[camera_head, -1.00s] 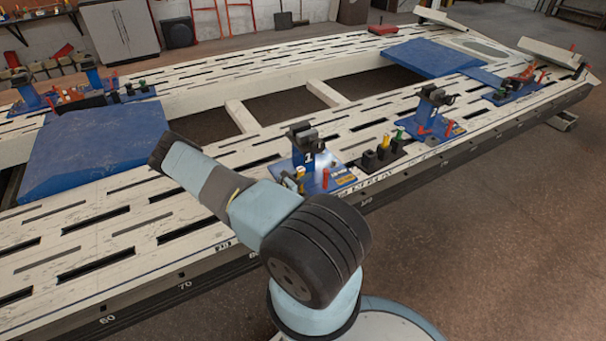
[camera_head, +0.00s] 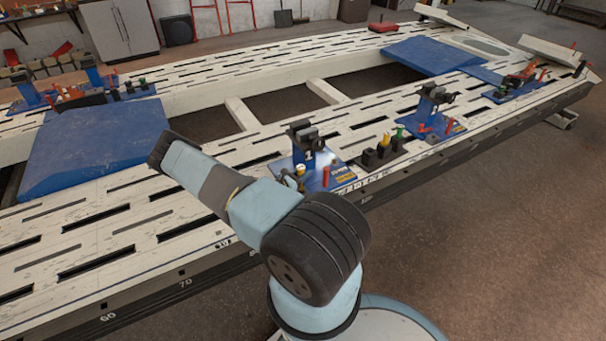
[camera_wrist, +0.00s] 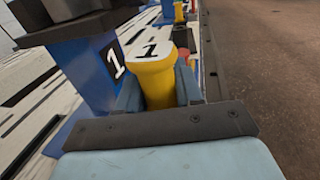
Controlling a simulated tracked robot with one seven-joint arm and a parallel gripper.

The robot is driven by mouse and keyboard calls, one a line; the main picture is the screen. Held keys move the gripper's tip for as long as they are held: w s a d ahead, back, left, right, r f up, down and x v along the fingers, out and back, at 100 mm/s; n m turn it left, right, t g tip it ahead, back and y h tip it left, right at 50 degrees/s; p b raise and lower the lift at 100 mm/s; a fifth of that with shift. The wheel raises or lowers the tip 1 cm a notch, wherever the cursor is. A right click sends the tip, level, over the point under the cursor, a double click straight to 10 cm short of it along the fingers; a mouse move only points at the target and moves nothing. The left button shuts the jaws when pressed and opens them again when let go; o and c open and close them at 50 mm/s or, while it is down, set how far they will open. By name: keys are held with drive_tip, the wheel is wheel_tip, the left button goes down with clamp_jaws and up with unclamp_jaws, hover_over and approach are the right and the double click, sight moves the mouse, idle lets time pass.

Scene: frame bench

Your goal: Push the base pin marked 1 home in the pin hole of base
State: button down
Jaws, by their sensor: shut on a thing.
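The base pin marked 1 (camera_wrist: 152,75) is yellow with a wide head and a white top that bears a black 1. It stands between the fingers of my gripper (camera_wrist: 158,92), which is shut on it. Its lower end and the pin hole are hidden in the wrist view, so I cannot tell how deep it sits. The base (camera_head: 341,174) is a blue plate with an upright blue post (camera_wrist: 93,72) marked 1, close to the left of the pin. In the head view a small yellow top (camera_head: 300,169) shows beside the post; my arm hides most of my gripper.
The white slotted bench (camera_head: 130,215) carries the base near its front edge. A black holder with yellow and green pins (camera_head: 383,150) and another blue base (camera_head: 432,125) stand to the right. A red pin (camera_head: 326,176) rises from the base plate. Open floor lies in front.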

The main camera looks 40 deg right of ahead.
sight(303, 190)
drive_tip(key=shift+f, duration=3.95)
idle(0.6)
drive_tip(key=c, duration=0.7)
unclamp_jaws()
drive_tip(key=shift+o, duration=0.2)
drive_tip(key=a, duration=1.3)
drive_tip(key=shift+w+a, duration=0.1)
drive_tip(key=shift+a, duration=0.3)
